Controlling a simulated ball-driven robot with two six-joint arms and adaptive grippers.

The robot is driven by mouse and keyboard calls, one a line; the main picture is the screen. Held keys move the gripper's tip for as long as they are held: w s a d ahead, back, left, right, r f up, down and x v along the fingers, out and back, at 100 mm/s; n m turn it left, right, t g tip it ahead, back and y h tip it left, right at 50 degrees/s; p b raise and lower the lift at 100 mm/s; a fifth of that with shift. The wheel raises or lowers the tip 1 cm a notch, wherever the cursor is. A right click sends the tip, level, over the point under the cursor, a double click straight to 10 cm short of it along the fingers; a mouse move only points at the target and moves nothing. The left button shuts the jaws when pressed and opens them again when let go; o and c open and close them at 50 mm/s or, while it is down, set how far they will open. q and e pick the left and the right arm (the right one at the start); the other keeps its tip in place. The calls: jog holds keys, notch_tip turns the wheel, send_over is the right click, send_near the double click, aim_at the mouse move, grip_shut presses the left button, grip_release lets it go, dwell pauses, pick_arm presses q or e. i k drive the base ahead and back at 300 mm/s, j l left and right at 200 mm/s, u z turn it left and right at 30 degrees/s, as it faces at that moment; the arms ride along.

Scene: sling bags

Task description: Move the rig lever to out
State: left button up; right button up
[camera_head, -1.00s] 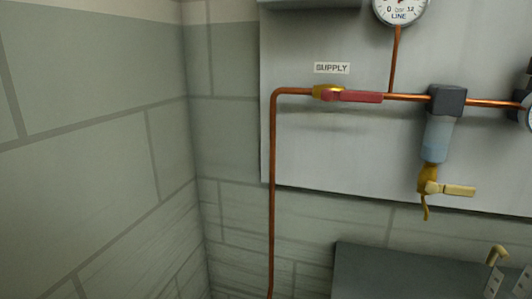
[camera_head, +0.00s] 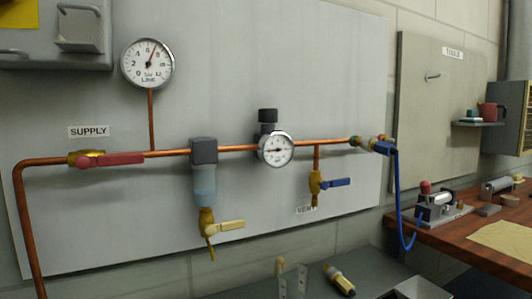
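A small metal rig (camera_head: 438,208) stands on the wooden bench at the right, with a light base plate and a grey body. A red knob (camera_head: 425,187) stands up at its left end; it may be the lever's, but the lever and any "out" marking are too small to make out. A blue hose (camera_head: 398,200) hangs from the copper pipe's right-hand coupling (camera_head: 375,145) and loops up to the rig. Neither of my grippers is in view.
The wall panel carries a red supply lever (camera_head: 112,159), gauges (camera_head: 276,149), a yellow drain lever (camera_head: 226,226) and a blue vent lever (camera_head: 336,182). Below is a grey surface with a bracket (camera_head: 293,281) and a loose fitting (camera_head: 340,280). A tan cloth (camera_head: 503,237) lies on the wooden bench (camera_head: 445,236).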

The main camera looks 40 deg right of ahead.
aim_at(424, 186)
jog(key=z, duration=2.5)
jog(key=i+l+z, duration=0.25)
jog(key=z, duration=0.2)
